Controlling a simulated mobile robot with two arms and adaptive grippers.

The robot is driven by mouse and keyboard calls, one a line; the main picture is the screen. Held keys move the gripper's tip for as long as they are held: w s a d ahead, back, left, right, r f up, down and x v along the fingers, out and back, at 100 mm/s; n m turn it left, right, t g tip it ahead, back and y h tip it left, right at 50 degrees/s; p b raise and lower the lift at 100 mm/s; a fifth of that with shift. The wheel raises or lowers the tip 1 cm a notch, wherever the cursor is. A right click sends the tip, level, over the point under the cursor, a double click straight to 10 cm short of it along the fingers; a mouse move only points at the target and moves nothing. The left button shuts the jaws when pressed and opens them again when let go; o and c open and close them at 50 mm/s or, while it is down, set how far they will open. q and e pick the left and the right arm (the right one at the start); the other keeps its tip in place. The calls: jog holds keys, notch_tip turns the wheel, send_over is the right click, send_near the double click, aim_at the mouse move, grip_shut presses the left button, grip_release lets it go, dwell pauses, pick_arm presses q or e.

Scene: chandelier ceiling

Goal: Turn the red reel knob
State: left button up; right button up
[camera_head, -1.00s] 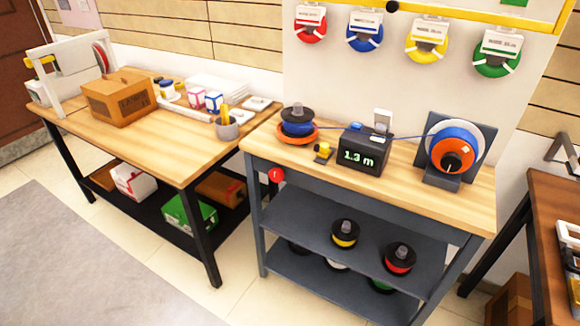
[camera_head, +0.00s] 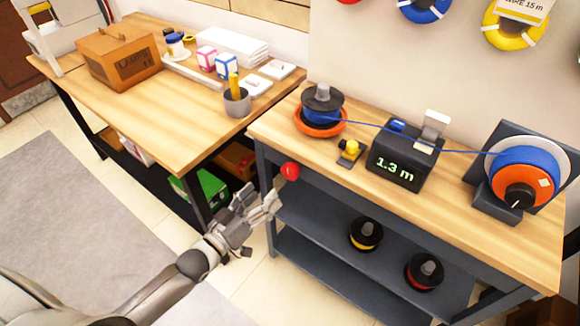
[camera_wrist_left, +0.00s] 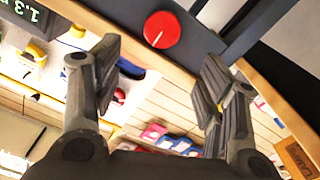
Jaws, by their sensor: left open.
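The red reel knob (camera_head: 290,171) is a round red disc on the front edge of the grey-framed table, near its left corner. In the left wrist view the knob (camera_wrist_left: 162,30) shows whole, with a pale line on its face. My left gripper (camera_head: 258,203) is open and empty, just below and left of the knob in the head view. In the wrist view the knob lies beyond the open fingers (camera_wrist_left: 160,78), toward the top and between them, apparently without contact. An orange reel of blue wire (camera_head: 320,127) sits on the tabletop above the knob.
A black meter (camera_head: 398,165) reads 1.3 m. Blue wire runs past it to a wheel (camera_head: 525,180) at right. A shelf (camera_head: 320,220) with spools is below the tabletop. Floor is clear in front.

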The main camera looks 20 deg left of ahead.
aim_at(289, 173)
pick_arm(q)
jog(key=x, duration=1)
jog(key=shift+f, duration=0.1)
jog(key=c, duration=1)
jog(key=shift+c, duration=0.2)
jog(key=shift+m+p, duration=0.3)
jog(key=shift+m, duration=0.1)
jog(key=m, duration=0.4)
jog(key=shift+d+m+p, duration=0.2)
jog(key=shift+m+p, duration=0.2)
jog(key=m, duration=0.4)
jog(key=shift+s+d+m, duration=0.1)
jog(key=shift+d+m, duration=0.1)
jog(key=shift+m, duration=0.2)
jog(key=shift+f, duration=0.1)
